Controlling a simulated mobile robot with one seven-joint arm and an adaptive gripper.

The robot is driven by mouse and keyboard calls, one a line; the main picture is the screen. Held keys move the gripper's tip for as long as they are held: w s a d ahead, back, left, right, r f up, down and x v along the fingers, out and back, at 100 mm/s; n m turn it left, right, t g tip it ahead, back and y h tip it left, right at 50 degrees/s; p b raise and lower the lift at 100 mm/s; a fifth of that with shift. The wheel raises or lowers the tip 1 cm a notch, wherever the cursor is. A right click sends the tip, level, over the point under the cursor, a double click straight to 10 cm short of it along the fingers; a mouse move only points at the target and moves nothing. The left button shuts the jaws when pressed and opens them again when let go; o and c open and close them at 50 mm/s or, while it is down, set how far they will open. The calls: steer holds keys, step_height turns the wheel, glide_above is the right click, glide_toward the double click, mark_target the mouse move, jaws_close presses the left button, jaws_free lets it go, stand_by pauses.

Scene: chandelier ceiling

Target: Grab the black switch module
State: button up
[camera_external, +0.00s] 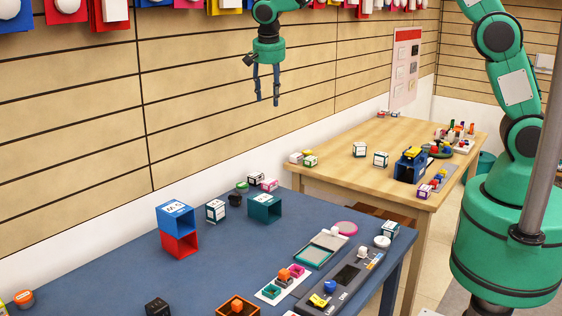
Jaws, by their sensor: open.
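A small black block (158,307) with pale marks on its faces sits at the front edge of the picture on the blue table. It is partly cut off, and I cannot tell for sure that it is the switch module. A small black item (235,200) also stands near the back of the blue table, beside a white-and-dark box. My gripper (268,101) hangs in the air in front of the slatted wall, fingers pointing down. It is open and empty, well above the tables and apart from everything on them.
The blue table (110,270) holds a blue bin (175,207) on a red bin (180,245), a teal bin (264,208), an orange bin (222,309) and a dark tray (318,299). A wooden table (340,152) stands behind. The blue table's middle is mostly clear.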

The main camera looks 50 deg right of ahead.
steer(key=w+a+f+m+h+p, duration=0.1)
steer(key=w+a+f, duration=0.25)
steer(key=f, duration=0.25)
steer(key=w+a+f+m, duration=0.2)
steer(key=w+f, duration=0.2)
steer(key=f, duration=0.2)
steer(key=m+h+p, duration=0.1)
steer(key=m, duration=0.1)
glide_toward(235, 195)
steer(key=v, duration=0.4)
steer(key=shift+w+f+g, duration=0.15)
steer(key=shift+w+g, duration=0.25)
steer(key=shift+w, duration=0.3)
steer(key=shift+d+f, duration=0.1)
steer(key=shift+f, duration=0.05)
steer(key=shift+x, duration=4.2)
steer(key=shift+x, duration=2.6)
